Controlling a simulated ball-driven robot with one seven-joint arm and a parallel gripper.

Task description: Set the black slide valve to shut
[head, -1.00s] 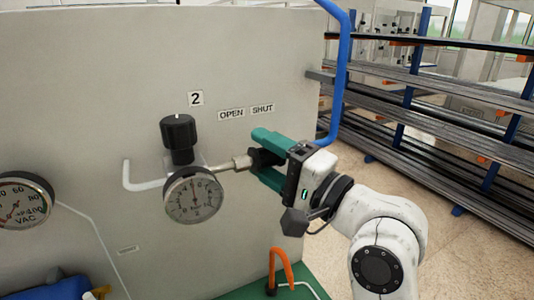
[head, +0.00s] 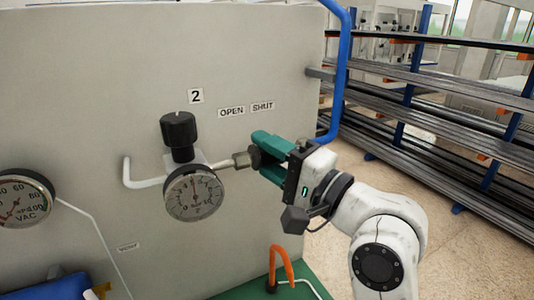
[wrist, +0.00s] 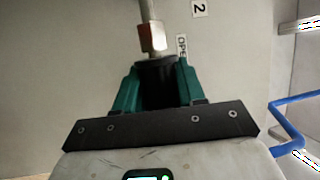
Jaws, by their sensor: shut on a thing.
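The black slide valve (head: 256,157) sits at the right end of a metal pipe fitting, below the OPEN and SHUT labels (head: 246,109) on the grey panel. My gripper (head: 266,158) has its green fingers around the black valve sleeve. In the wrist view the sleeve (wrist: 157,72) lies between both fingers, with the metal fitting (wrist: 152,36) beyond it. In the head view the sleeve is below and between the two labels; the fingers hide part of it.
A round gauge (head: 194,194) and a black knob (head: 179,130) under a number 2 label are left of the valve. A blue pipe (head: 343,75) runs down the panel's right edge. An orange hook (head: 282,262) stands below. Racks of dark bars (head: 450,120) stand behind at right.

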